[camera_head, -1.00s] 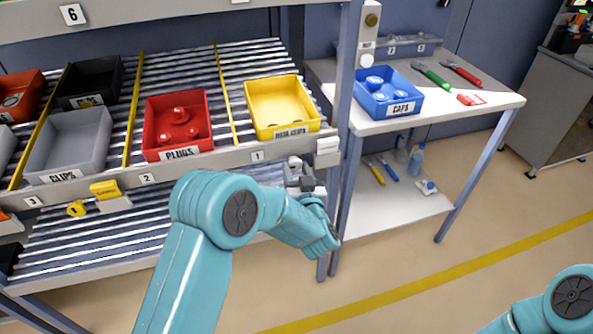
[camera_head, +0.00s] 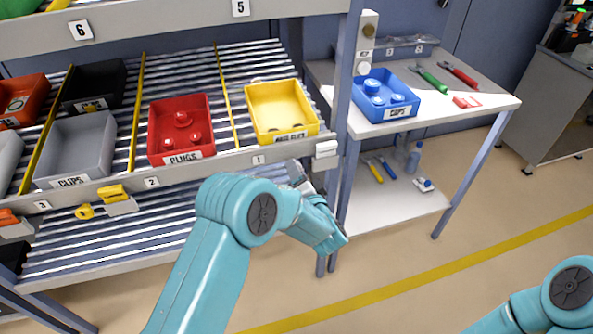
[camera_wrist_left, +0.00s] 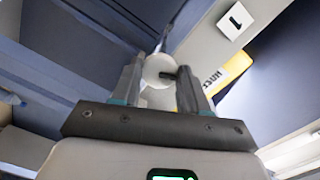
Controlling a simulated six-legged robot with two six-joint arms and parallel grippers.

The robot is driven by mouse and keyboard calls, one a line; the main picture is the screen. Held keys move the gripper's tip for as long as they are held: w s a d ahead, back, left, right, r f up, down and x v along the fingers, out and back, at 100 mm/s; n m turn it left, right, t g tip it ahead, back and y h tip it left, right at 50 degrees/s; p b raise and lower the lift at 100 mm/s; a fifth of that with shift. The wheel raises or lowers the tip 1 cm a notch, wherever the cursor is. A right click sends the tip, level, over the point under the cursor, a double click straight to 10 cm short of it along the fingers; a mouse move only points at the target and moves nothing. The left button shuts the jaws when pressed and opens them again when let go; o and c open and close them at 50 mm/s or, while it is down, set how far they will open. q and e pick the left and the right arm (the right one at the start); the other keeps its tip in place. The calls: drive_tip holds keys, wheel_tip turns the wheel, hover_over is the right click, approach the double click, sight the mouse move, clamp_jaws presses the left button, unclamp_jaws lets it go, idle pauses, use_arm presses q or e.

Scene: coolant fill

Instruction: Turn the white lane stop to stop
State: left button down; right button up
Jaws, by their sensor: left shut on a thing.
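The white lane stop (camera_head: 326,149) sits on the front rail of the rack, at the right end by lane 1. My left gripper (camera_head: 298,174) is at the rail just left of its white block, and the wrist hides part of that spot. In the left wrist view a round white knob (camera_wrist_left: 157,70) lies between the two dark fingers of my left gripper (camera_wrist_left: 160,82), which are shut on it. My right gripper is out of view; only a piece of my right arm shows at the lower right.
Above the rail stand a yellow bin (camera_head: 282,135), a red bin (camera_head: 205,152) and a grey bin (camera_head: 108,170). A yellow lane stop (camera_head: 113,193) is by lane 2. The rack post (camera_head: 343,130) rises close on the right. A blue bin (camera_head: 407,112) stands on the side table.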

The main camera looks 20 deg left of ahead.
use_arm(q)
drive_tip(key=m+y+p, duration=0.1)
drive_tip(key=m, duration=0.3)
drive_tip(key=shift+m, duration=0.3)
idle(0.5)
drive_tip(key=c, duration=0.6)
unclamp_jaws()
drive_tip(key=v, duration=1.6)
drive_tip(key=shift+d+r+b, duration=0.1)
drive_tip(key=shift+d+b, duration=0.1)
drive_tip(key=shift+b, duration=0.15)
